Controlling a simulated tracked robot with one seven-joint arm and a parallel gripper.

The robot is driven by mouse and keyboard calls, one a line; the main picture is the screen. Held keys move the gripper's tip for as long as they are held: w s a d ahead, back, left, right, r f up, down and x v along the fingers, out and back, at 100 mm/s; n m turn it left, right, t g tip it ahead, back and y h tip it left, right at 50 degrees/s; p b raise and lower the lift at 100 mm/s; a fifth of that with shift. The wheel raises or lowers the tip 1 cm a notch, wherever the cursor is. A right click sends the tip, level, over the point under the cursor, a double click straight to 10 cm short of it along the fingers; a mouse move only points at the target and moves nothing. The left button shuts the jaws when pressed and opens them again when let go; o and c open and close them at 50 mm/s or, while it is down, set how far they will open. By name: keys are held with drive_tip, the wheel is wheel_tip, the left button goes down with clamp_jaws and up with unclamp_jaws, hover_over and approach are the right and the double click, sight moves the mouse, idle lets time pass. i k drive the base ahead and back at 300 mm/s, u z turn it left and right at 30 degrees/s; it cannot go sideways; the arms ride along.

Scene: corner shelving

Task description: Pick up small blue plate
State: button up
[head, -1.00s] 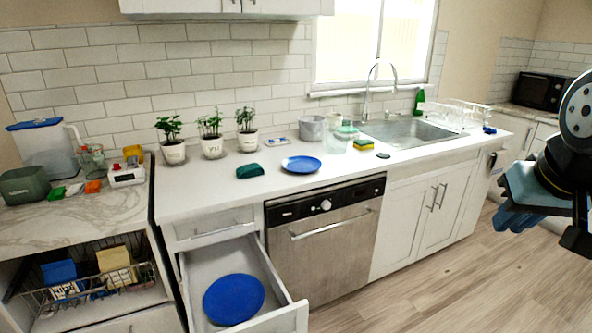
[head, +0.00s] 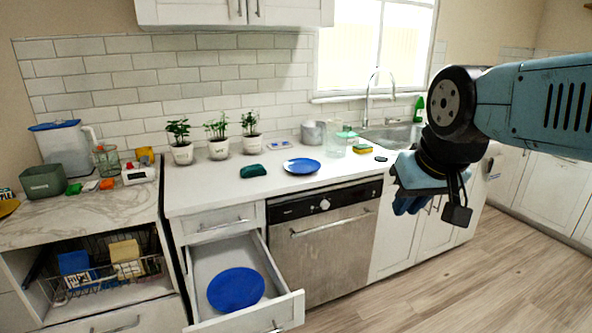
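A small blue plate (head: 301,166) lies on the white counter (head: 320,184), above the dishwasher and left of the sink. A larger-looking blue plate (head: 236,289) lies in the open drawer below the counter. My gripper (head: 408,204) is at the right, in front of the sink cabinet and apart from both plates. Its fingers point down and to the left. They are dark and partly hidden by the gripper body, so I cannot tell whether they are open or shut.
A dark green object (head: 253,171) lies left of the counter plate. Potted plants (head: 219,149) stand behind it. A grey pot (head: 313,133), a glass container (head: 336,146) and a sponge (head: 362,149) are to the right. The open drawer (head: 292,300) juts out below.

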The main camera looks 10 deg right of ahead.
sight(302, 165)
drive_tip(key=u, duration=0.1)
drive_tip(key=i, duration=1)
drive_tip(key=z, duration=0.1)
